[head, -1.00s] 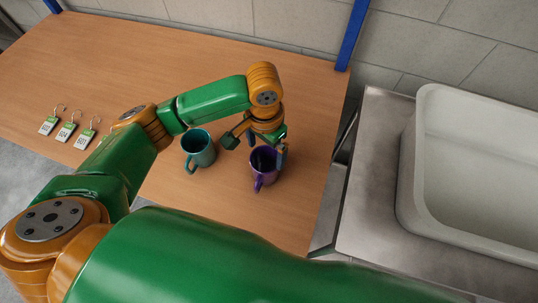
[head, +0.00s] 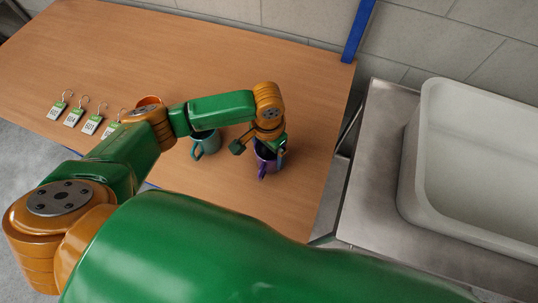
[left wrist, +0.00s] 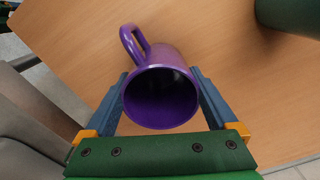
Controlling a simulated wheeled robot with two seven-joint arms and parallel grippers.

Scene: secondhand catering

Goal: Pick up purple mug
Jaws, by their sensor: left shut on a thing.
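The purple mug (head: 264,160) stands near the right end of the wooden table, its handle towards the bottom of the head view. My left gripper (head: 268,147) has come down over it from above and hides part of its rim. In the left wrist view, the mug (left wrist: 161,92) shows its open mouth, with its handle at the upper left. The two blue fingers of my left gripper (left wrist: 162,105) are on opposite sides of the mug, shut on it. I see no clear gap under the mug. My right gripper is not in view.
A teal mug (head: 206,143) stands close by on the left. An orange mug (head: 147,101) is partly hidden behind my left arm. Several green-and-white tags (head: 74,117) lie at the left. A white basin (head: 425,200) on a metal counter (head: 375,150) is right of the table (head: 230,65).

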